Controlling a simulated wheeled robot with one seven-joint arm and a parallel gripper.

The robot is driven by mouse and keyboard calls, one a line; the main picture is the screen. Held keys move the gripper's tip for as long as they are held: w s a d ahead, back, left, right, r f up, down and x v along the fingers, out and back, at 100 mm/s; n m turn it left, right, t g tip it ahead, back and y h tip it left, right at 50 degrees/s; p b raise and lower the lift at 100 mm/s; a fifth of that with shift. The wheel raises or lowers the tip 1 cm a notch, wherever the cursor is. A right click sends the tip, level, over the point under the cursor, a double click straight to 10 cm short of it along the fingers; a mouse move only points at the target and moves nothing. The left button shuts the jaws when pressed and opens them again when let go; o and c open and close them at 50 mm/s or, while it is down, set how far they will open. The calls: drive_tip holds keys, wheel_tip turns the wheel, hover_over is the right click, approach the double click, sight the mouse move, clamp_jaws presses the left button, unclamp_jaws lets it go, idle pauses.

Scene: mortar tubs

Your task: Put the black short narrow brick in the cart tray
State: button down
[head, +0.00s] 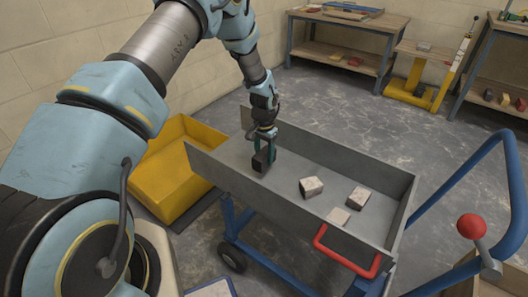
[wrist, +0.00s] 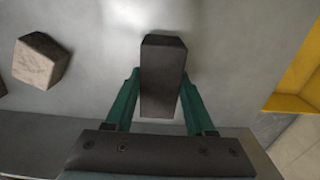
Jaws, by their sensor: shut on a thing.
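The black brick (head: 262,160) is between the fingers of my gripper (head: 265,148) at the left end of the grey cart tray (head: 225,181). In the wrist view the black brick (wrist: 162,75) stands out between the two green fingers of my gripper (wrist: 160,100), which are shut on it. The bare tray floor (wrist: 90,70) lies behind the brick. The brick is inside the tray walls, low over the floor; I cannot tell whether it touches the floor.
Several pale bricks, among them one (head: 311,187) and another (head: 358,197), lie in the tray right of my gripper. A yellow tub (head: 165,175) stands left of the cart. The tray has a red handle (head: 345,255) in front. Workbenches (head: 345,45) stand at the back.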

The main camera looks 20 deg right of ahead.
drive_tip(key=shift+f+b, duration=0.3)
drive_tip(key=shift+f, duration=0.6)
drive_tip(key=shift+f+b, duration=0.3)
drive_tip(key=shift+f, duration=0.2)
drive_tip(key=shift+c, duration=0.8)
unclamp_jaws()
drive_tip(key=shift+r, duration=0.1)
wheel_tip(320, 180, up, 11)
drive_tip(key=shift+f, duration=0.1)
drive_tip(key=w+a+r+n, duration=0.25)
drive_tip(key=a+r, duration=0.55)
drive_tip(key=a, duration=0.5)
drive_tip(key=s+a+r+n+t, duration=0.1)
drive_tip(key=s+a+r+n, duration=0.25)
drive_tip(key=a, duration=0.45)
drive_tip(key=s+a+r+n, duration=0.25)
drive_tip(key=s+a, duration=0.25)
drive_tip(key=a, duration=0.3)
drive_tip(key=s+a+r+n+t, duration=0.1)
drive_tip(key=s+a+r+n, duration=0.3)
drive_tip(key=a, duration=0.4)
wheel_tip(320, 180, up, 15)
drive_tip(key=m+p, duration=0.1)
drive_tip(key=p, duration=1.4)
drive_tip(key=shift+s+d, duration=0.15)
drive_tip(key=shift+s, duration=0.3)
